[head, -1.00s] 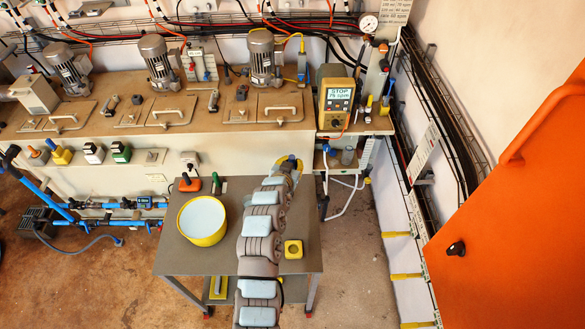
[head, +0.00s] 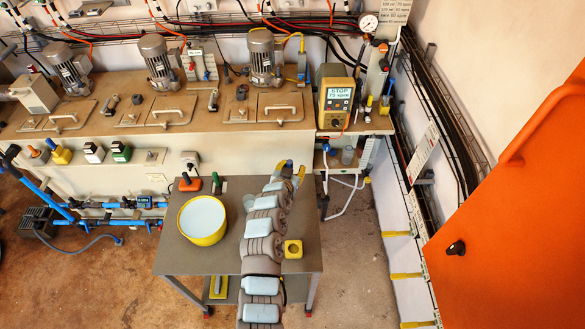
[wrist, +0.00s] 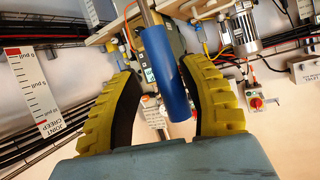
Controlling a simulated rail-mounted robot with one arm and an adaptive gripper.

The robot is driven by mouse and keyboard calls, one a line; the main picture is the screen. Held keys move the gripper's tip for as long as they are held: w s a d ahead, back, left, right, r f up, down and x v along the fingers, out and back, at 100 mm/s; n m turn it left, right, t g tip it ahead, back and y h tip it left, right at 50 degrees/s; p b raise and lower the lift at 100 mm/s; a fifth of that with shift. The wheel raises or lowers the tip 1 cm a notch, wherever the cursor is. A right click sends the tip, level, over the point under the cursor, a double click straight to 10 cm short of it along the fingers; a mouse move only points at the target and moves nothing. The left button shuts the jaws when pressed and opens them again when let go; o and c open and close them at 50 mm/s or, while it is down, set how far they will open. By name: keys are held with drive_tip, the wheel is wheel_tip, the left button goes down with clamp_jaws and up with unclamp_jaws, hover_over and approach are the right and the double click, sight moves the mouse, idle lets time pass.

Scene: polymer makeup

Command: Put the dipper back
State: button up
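A blue cylinder on a metal rod, seemingly the dipper's handle (wrist: 167,80), stands between my gripper's fingers in the wrist view. My gripper (wrist: 162,70) has its two yellow fingers apart. A gap shows on the left of the handle; on the right, it is very close to the finger, and contact cannot be told. The dipper's far end is out of the frame. In the head view my gripper (head: 295,170) is above the far right of the grey table, its fingers apart. I cannot pick out the dipper there. A yellow bucket (head: 203,238) with pale contents stands on the table.
The grey table (head: 240,193) also holds a small yellow block (head: 293,249) near my arm. A big orange door (head: 520,190) is at the right. Floor between table and wall is clear.

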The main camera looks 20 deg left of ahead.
drive_tip(key=shift+s, duration=0.1)
drive_tip(key=a+v, duration=0.1)
drive_tip(key=v, duration=1)
drive_tip(key=shift+s+d+b, duration=0.4)
drive_tip(key=shift+d+b, duration=0.05)
drive_tip(key=shift+r, duration=0.2)
